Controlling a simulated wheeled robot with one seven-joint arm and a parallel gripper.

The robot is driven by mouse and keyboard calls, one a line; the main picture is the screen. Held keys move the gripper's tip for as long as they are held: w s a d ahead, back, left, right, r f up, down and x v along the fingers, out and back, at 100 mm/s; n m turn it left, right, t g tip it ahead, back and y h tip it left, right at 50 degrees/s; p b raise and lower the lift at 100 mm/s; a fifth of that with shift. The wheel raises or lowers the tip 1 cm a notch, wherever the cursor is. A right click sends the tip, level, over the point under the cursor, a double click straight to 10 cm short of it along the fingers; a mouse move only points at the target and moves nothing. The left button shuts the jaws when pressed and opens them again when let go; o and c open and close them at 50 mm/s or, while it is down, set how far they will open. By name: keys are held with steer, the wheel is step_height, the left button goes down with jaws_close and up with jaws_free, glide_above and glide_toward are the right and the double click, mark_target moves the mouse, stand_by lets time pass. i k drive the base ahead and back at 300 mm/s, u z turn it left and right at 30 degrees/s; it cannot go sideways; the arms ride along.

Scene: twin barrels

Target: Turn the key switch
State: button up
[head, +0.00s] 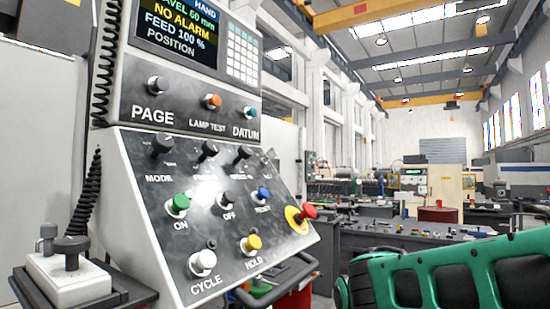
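The control panel (137,155) stands close on the left, with a sloped lower face full of knobs and buttons. No control in view can be surely told as the key switch. Black knobs sit at MODE (162,148), in a row with two more black knobs (208,150). Small dark round fittings sit above the white CYCLE button (203,262) and the yellow HOLD button (251,244); they are too small to make out. A further label at the right end of the knob row is hard to read. My gripper is not in view.
A red emergency-stop button (308,211) sticks out at the panel's right edge. A screen (178,28) above reads NO ALARM. Workbenches (400,240) stand behind on the right.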

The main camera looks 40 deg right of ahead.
mark_target(272, 154)
steer(key=z, duration=2.75)
steer(key=i, duration=1.15)
steer(key=u, duration=2.85)
